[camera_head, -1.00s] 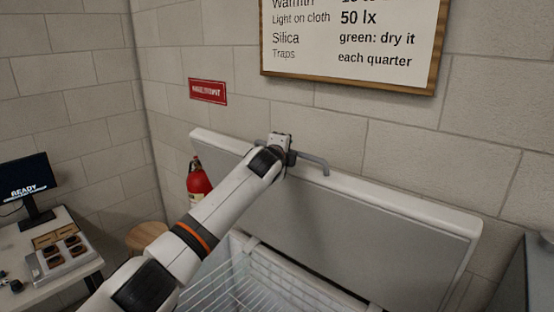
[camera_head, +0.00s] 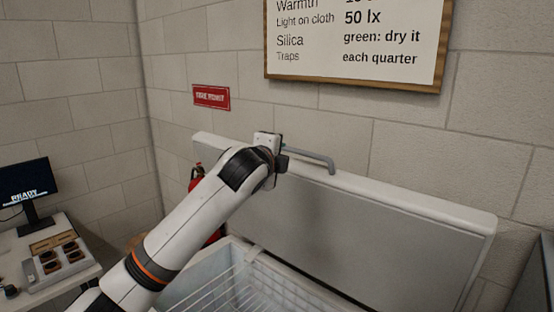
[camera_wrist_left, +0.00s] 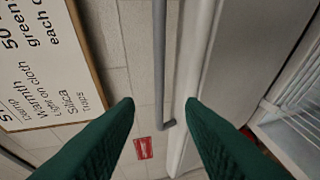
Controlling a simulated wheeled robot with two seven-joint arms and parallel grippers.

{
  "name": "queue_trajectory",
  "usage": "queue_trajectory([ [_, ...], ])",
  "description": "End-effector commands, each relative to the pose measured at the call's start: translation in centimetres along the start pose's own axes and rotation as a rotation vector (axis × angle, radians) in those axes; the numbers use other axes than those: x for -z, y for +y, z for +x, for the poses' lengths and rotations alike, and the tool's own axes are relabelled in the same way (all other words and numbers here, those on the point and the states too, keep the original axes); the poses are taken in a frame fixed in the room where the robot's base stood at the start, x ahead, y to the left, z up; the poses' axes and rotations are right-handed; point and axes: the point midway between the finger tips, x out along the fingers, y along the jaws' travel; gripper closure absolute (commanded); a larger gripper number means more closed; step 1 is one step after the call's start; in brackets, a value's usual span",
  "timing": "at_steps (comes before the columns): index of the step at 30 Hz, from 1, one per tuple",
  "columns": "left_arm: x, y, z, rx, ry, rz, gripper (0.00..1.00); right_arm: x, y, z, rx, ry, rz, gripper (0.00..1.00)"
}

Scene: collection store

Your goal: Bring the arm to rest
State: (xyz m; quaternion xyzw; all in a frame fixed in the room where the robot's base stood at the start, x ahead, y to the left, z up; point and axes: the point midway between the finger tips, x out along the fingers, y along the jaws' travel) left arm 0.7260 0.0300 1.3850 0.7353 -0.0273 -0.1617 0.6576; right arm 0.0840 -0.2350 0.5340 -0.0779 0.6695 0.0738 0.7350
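My left arm reaches up from the lower left in the head view. Its gripper (camera_head: 279,161) is at the upper edge of the raised chest lid (camera_head: 370,220), by the grey lid handle (camera_head: 315,157). In the left wrist view the two green fingers (camera_wrist_left: 160,106) stand wide apart with nothing gripped. The handle (camera_wrist_left: 160,70) shows in the gap between them, and I cannot tell how far beyond the tips it is. In the head view the fingers are mostly hidden by the wrist. My right gripper is not in view.
The open chest (camera_head: 215,270) has a wire basket (camera_head: 235,290) inside. A red extinguisher (camera_head: 196,177) is partly hidden behind my arm. A desk (camera_head: 80,282) with a monitor (camera_head: 25,183) and a tray (camera_head: 30,277) is at left. A notice board (camera_head: 355,84) hangs above.

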Motion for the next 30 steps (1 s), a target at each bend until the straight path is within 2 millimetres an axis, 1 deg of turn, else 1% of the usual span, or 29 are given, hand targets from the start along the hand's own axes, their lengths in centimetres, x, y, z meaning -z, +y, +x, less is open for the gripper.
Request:
queue_trajectory([
  [7, 0.0, -0.2, 0.0, 0.003, -0.001, -0.004, 0.64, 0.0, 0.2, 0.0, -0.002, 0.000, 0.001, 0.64],
  [8, -0.1, -0.5, 0.0, 0.007, -0.003, -0.010, 0.64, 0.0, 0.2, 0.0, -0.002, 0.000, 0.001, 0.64],
  [9, -0.2, -1.3, 0.0, 0.017, -0.006, -0.025, 0.64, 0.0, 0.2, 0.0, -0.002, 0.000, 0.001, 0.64],
  [11, -0.6, -3.3, 0.0, 0.044, -0.014, -0.065, 0.64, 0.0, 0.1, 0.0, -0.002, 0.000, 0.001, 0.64],
  [14, -1.3, -8.6, -0.5, 0.117, -0.027, -0.185, 0.64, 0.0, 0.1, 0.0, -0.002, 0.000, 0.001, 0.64],
  [15, -1.6, -11.2, -0.9, 0.152, -0.029, -0.246, 0.64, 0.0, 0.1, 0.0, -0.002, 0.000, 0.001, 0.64],
  [16, -1.8, -13.2, -1.4, 0.180, -0.028, -0.297, 0.64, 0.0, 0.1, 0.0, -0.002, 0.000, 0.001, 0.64],
  [17, -2.0, -15.2, -1.9, 0.209, -0.026, -0.349, 0.64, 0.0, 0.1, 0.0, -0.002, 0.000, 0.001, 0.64],
  [18, -2.2, -17.8, -2.8, 0.247, -0.018, -0.418, 0.64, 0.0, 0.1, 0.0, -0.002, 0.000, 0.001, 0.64],
  [20, -2.3, -21.5, -4.2, 0.303, 0.000, -0.520, 0.64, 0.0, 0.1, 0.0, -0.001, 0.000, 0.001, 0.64],
  [21, -2.4, -23.9, -5.3, 0.340, 0.016, -0.588, 0.64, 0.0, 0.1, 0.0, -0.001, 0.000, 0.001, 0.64],
  [23, -2.4, -27.4, -7.2, 0.394, 0.049, -0.688, 0.64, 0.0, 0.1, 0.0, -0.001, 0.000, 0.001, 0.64],
  [24, -2.4, -29.7, -8.6, 0.429, 0.074, -0.755, 0.64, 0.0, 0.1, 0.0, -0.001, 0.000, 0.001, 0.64],
  [26, -2.3, -32.9, -10.8, 0.481, 0.120, -0.851, 0.64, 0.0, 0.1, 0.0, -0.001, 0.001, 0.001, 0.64],
  [27, -2.2, -35.0, -12.4, 0.515, 0.155, -0.914, 0.64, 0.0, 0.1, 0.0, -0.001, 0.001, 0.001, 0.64],
  [29, -2.0, -38.0, -15.1, 0.565, 0.214, -1.006, 0.64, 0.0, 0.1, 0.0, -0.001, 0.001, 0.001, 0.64],
  [30, -1.8, -39.9, -16.9, 0.594, 0.258, -1.065, 0.64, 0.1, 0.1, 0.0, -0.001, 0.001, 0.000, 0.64],
])
